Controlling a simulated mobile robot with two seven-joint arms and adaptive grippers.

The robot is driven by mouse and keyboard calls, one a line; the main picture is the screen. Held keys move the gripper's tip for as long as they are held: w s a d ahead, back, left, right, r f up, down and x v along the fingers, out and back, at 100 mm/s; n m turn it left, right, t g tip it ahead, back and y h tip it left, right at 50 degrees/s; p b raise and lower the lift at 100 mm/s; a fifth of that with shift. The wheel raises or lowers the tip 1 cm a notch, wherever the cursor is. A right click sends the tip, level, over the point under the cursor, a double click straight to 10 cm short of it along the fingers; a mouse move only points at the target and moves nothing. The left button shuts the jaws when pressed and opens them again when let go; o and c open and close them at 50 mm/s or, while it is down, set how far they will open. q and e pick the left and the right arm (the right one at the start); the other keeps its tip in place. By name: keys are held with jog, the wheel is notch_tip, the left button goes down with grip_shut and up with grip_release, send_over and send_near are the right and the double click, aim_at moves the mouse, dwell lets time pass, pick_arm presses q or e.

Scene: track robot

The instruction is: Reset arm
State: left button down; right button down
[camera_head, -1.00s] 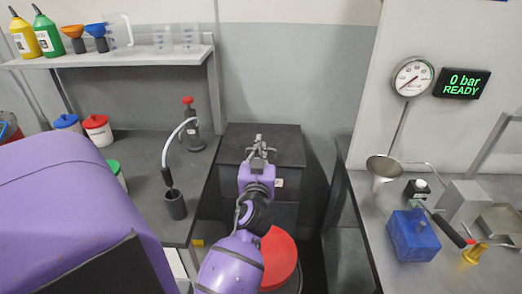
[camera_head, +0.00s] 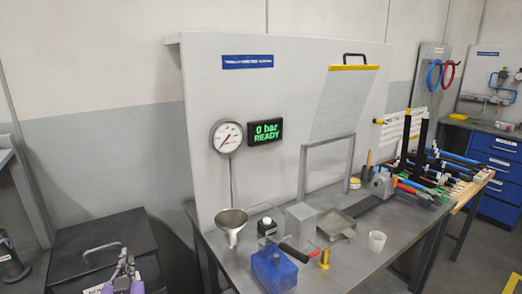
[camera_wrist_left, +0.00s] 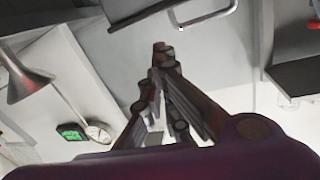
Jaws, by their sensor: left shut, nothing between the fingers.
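My left gripper (camera_head: 124,272) shows at the bottom left of the head view, in front of a dark cabinet (camera_head: 100,245). Its fingers are shut with nothing between them. In the left wrist view, the same gripper (camera_wrist_left: 160,50) has its fingertips together at the middle, and nothing is held. Only the gripper end of my left arm shows in the head view. My right gripper is in neither current view.
A grey workbench (camera_head: 350,265) holds a funnel (camera_head: 232,222), a blue block (camera_head: 274,268), a metal box (camera_head: 301,220) and a white cup (camera_head: 377,241). Behind stand a gauge (camera_head: 227,137) and a display (camera_head: 265,132) reading "0 bar READY". Blue drawers (camera_head: 495,160) are far right.

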pick_arm(q)
jog(key=s+d+f+m+g+h, duration=0.1)
jog(key=s+d+f+m+h, duration=0.15)
jog(key=s+d+f, duration=0.5)
jog(key=s+d+f+m+g+h, duration=0.2)
jog(key=s+d+f+h, duration=0.25)
jog(key=f, duration=0.55)
jog(key=s+d+f+g, duration=0.1)
jog(key=s+d+f, duration=0.1)
jog(key=s, duration=0.5)
jog(key=s+d+f+g+h+p, duration=0.1)
jog(key=s+d+f, duration=0.2)
jog(key=s+f, duration=0.2)
jog(key=s+d+f+g, duration=0.2)
jog(key=s+f, duration=0.2)
jog(key=s, duration=0.6)
jog(key=shift+d+h+p, duration=0.25)
jog(key=shift+h+p, duration=0.05)
jog(key=shift+f, duration=0.1)
